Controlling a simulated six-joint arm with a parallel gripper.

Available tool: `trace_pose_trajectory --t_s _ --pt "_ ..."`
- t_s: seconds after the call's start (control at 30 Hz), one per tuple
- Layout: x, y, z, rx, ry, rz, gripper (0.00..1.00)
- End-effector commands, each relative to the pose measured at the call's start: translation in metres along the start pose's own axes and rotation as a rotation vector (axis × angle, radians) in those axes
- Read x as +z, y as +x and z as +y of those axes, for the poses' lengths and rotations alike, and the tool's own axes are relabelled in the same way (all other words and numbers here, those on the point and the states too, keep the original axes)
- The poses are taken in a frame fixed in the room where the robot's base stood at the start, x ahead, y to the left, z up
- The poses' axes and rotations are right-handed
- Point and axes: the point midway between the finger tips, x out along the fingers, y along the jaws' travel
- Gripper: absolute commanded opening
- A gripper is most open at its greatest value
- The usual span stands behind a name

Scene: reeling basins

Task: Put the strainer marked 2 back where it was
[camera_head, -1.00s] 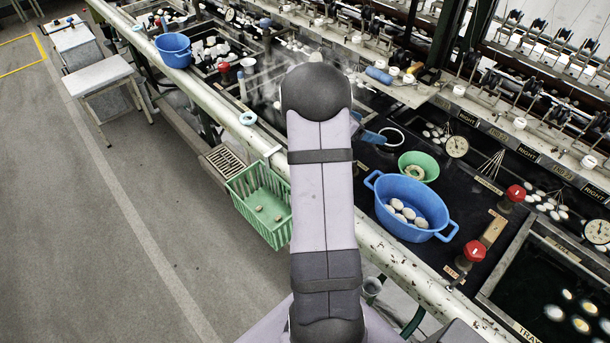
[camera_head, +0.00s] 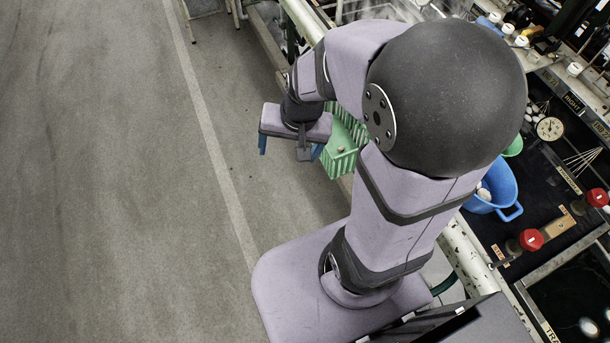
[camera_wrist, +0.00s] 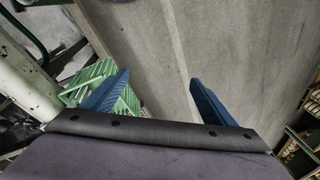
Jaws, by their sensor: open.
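I cannot make out a strainer marked 2 in either current view; my arm hides a large part of the bench. My gripper (camera_head: 290,149) hangs over the grey floor of the aisle, beside the green basket. Its two blue fingers are apart with nothing between them, as the wrist view (camera_wrist: 160,80) also shows.
The green slatted basket (camera_head: 343,160) hangs at the bench's side, partly behind my arm; it shows left of the fingers in the wrist view (camera_wrist: 92,82). A blue basin (camera_head: 505,195), a green bowl (camera_head: 515,147) and red knobs (camera_head: 530,240) are right. The aisle floor is clear.

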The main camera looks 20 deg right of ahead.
Motion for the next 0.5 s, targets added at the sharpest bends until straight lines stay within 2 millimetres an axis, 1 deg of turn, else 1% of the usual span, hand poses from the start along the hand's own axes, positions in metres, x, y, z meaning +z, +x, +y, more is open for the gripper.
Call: trace_pose_trajectory --t_s 0.03,0.1,0.2,0.3,0.5 --pt "0.021 -0.002 0.008 0.038 -0.14 -0.046 0.79" --pt "0.042 -0.004 0.021 0.083 -0.295 -0.101 0.79" --pt "0.06 -0.008 0.035 0.124 -0.432 -0.153 0.79" --pt "0.066 -0.009 0.041 0.142 -0.491 -0.176 0.79" --pt "0.067 -0.009 0.042 0.144 -0.5 -0.18 0.79"
